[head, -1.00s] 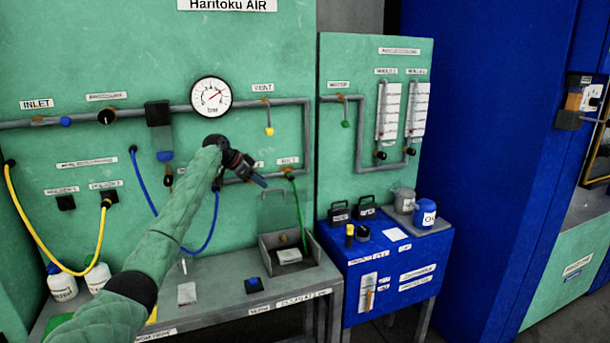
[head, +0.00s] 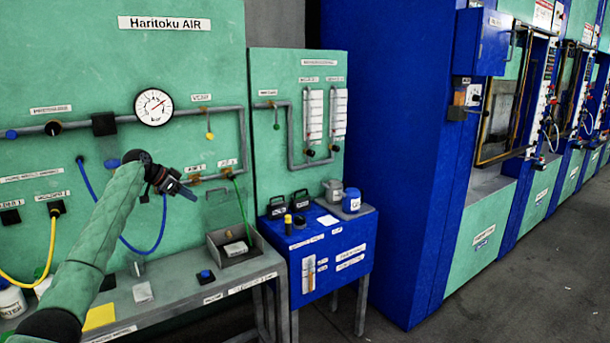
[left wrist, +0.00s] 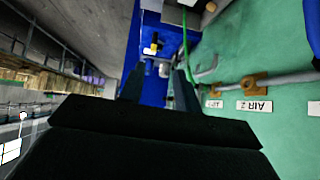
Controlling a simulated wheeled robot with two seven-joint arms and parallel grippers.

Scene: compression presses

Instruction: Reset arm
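My left arm reaches in from the left in the head view, and its gripper (head: 180,188) is held in the air in front of the green air panel (head: 190,60), below the round gauge (head: 154,107). In the left wrist view the two fingers of the left gripper (left wrist: 158,85) stand apart with nothing between them. My right arm and gripper are not in view.
A grey bench (head: 165,300) with a small open metal bin (head: 217,245) stands below the panel. A blue cabinet (head: 330,268) with bottles and black-handled items is right of it. Presses (head: 485,225) line the right, beside open floor (head: 540,300).

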